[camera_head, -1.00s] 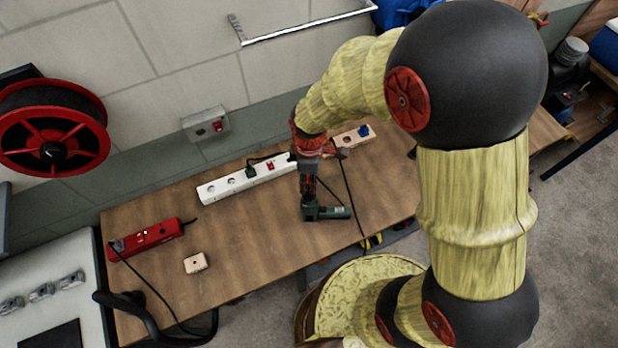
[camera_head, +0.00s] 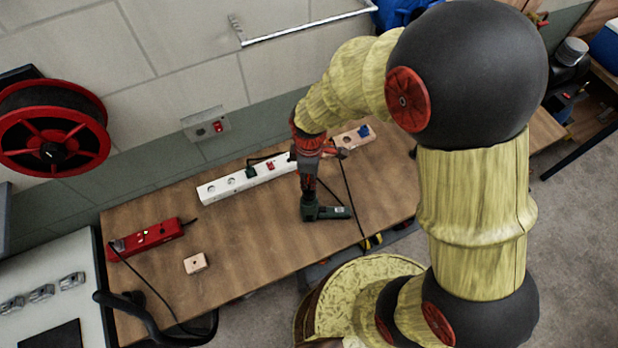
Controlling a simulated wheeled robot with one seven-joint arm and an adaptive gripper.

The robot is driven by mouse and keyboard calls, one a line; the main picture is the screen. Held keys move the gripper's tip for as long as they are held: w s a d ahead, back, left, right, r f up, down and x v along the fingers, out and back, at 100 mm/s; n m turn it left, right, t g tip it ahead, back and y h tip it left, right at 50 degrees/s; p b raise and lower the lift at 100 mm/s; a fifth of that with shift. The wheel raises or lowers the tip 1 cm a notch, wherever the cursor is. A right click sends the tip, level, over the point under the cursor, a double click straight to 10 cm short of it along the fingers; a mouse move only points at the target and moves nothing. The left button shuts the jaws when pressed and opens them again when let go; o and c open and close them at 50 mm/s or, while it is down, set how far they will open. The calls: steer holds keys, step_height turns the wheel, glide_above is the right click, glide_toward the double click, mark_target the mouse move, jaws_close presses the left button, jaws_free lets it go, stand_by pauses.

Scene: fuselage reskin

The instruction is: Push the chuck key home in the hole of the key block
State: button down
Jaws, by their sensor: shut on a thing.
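My gripper (camera_head: 308,184) points down over the near middle of the workbench, at the left end of a green power drill (camera_head: 335,212). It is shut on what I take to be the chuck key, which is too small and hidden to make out. The drill's body reaches to the right of the fingers. A small pale wooden block (camera_head: 195,263), which looks like the key block, lies well to the left of my gripper, apart from it. Its hole is not clear at this size.
A white power strip (camera_head: 225,186) lies behind my gripper. A red power strip (camera_head: 150,238) lies at the left of the workbench (camera_head: 245,240). A wooden piece with a blue part (camera_head: 364,130) is at the back right. A dark cord crosses right of the drill.

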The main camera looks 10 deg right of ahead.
steer(key=shift+r+p, duration=0.85)
steer(key=shift+r, duration=0.4)
steer(key=shift+r+p, duration=0.95)
steer(key=shift+r, duration=0.5)
steer(key=shift+f, duration=0.1)
